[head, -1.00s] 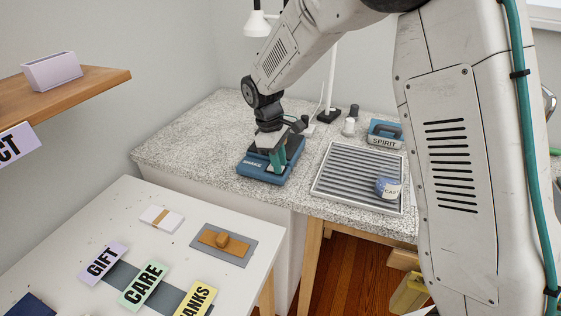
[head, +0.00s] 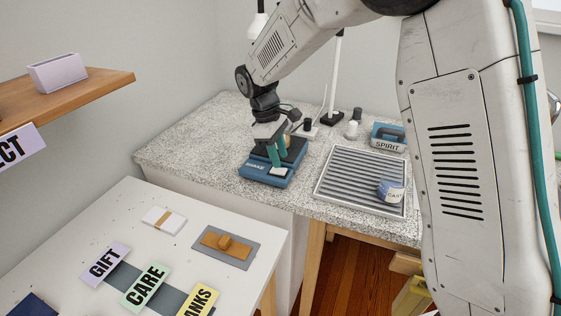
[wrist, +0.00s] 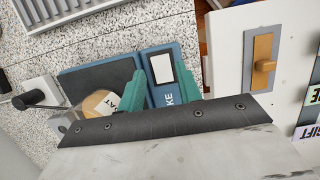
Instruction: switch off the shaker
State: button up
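The blue shaker (head: 262,176) stands on the speckled counter, with a dark platform on top. In the wrist view the shaker (wrist: 187,58) shows part of its lettering and a white switch plate (wrist: 160,69) in a dark frame. The switch plate (head: 278,171) also shows on its front in the head view. My gripper (head: 277,153) is above the shaker's front, just behind the plate in the picture. I cannot tell which way the switch is set.
A labelled jar (wrist: 97,103) sits by the shaker's platform, partly hidden. A ribbed tray (head: 352,195) with a blue-labelled tub (head: 390,191) lies to the right, the SPIRIT can (head: 388,137) behind it. A lamp (head: 332,80) stands at the back. A white table (head: 185,255) is in front.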

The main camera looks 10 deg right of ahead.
jog(key=shift+v, duration=2.35)
jog(key=s+d+r+m+t, duration=0.1)
jog(key=s+d+r+m, duration=0.2)
jog(key=s, duration=0.8)
jog(key=s+d+r+m+t+y, duration=0.1)
jog(key=s+d+r+m, duration=0.2)
jog(key=s, duration=0.9)
jog(key=s+d+r+m+t+y, duration=0.1)
jog(key=s+d+r+m, duration=0.2)
jog(key=s+d+m, duration=0.2)
jog(key=s+d, duration=0.3)
jog(key=s, duration=0.3)
jog(key=shift+s+d, duration=0.35)
jog(key=shift+s, duration=0.05)
